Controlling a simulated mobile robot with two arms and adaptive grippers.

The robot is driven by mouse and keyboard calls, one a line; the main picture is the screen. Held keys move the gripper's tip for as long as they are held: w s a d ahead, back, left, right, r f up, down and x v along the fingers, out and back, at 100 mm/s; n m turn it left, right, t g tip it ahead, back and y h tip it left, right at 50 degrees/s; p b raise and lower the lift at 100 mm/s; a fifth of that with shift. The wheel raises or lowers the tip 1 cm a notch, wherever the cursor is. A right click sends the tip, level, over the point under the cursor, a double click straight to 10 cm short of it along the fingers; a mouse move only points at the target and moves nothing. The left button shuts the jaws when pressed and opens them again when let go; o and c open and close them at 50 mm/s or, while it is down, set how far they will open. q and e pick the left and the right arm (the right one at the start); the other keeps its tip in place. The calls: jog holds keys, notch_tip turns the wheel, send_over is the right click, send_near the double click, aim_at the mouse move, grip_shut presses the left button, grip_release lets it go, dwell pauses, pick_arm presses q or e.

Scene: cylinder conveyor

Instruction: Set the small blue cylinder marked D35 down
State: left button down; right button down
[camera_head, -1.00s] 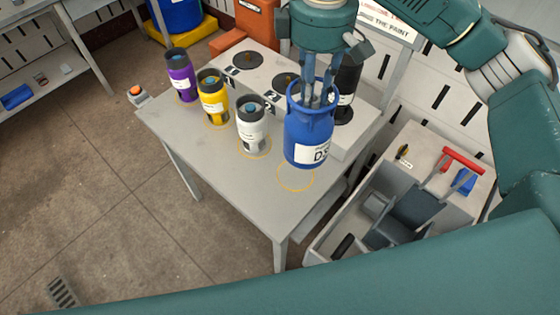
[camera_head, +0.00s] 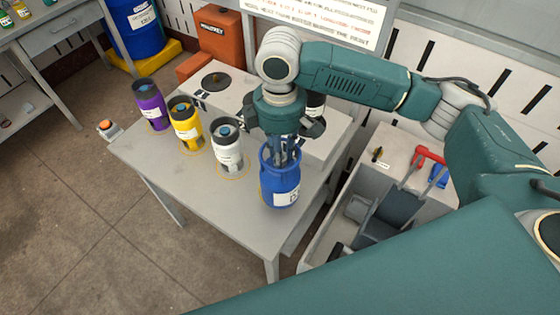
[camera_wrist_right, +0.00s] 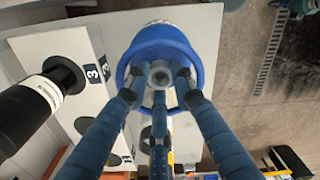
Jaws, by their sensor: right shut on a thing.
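The blue cylinder (camera_head: 280,181) with a white label is upright at the near right part of the grey table (camera_head: 222,204), to the right of the white cylinder. It appears to be at or very near the tabletop; its base contact is hard to tell. My right gripper (camera_head: 285,150) comes down from above, its fingers inside the cylinder's top rim, shut on its centre knob. In the right wrist view my fingers (camera_wrist_right: 160,78) close around the grey knob inside the blue rim (camera_wrist_right: 158,38). The yellow ring seen earlier on the table is hidden now. My left gripper is out of view.
Purple (camera_head: 150,105), yellow (camera_head: 185,124) and white (camera_head: 227,147) cylinders stand in a row left of the blue one. A black cylinder (camera_wrist_right: 38,100) stands close by on a raised numbered plate. A grey bin (camera_head: 318,240) lies to the right.

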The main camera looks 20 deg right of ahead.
jog(key=shift+f, duration=0.4)
jog(key=shift+w+f+p, duration=0.1)
jog(key=shift+f+p, duration=0.35)
jog(key=shift+f, duration=1.7)
jog(key=c, duration=1.5)
grip_release()
jog(key=shift+f, duration=0.1)
jog(key=shift+o, duration=0.2)
jog(key=shift+r, duration=0.3)
notch_tip(320, 180, up, 10)
jog(key=b, duration=0.3)
jog(key=shift+r, duration=0.9)
